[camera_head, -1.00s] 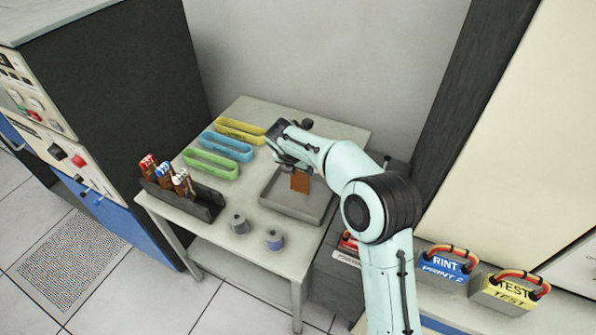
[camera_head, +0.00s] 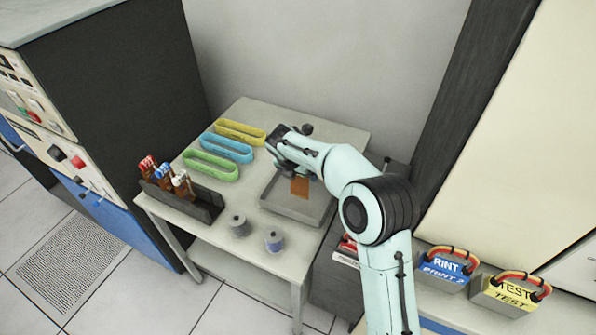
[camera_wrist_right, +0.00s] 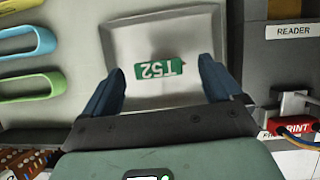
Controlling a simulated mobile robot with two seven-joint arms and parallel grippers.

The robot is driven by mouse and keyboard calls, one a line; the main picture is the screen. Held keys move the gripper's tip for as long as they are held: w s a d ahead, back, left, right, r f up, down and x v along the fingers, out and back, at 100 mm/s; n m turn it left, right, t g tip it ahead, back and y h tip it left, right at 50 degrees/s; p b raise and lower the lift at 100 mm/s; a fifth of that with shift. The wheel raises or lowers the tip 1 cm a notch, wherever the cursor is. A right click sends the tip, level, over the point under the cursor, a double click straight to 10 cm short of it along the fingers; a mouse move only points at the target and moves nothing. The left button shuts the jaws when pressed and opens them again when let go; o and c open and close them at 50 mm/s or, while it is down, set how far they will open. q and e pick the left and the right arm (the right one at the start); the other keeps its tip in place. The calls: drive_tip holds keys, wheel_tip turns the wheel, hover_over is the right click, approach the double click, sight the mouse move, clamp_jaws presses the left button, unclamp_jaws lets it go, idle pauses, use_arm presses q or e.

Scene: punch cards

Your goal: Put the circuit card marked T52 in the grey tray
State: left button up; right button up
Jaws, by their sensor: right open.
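The circuit card marked T52 (camera_head: 300,187) shows as a small brown board at the grey tray (camera_head: 282,205), below my right gripper (camera_head: 294,166). In the right wrist view, the card's green label (camera_wrist_right: 158,69) reads T52 upside down, with the tray floor (camera_wrist_right: 160,40) around it. There my right gripper (camera_wrist_right: 160,82) has its two blue fingers spread wide, with clear gaps on both sides of the label. I cannot tell if the card's lower edge touches the tray floor. My left gripper is not in view.
A dark rack (camera_head: 190,200) with several cards stands at the table's left front. Yellow (camera_head: 240,131), blue (camera_head: 227,147) and green (camera_head: 211,165) loops lie behind it. A box labelled READER (camera_wrist_right: 290,60) is beside the tray.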

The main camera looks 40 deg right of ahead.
drive_tip(key=p+v, duration=0.1)
drive_tip(key=v, duration=1.1)
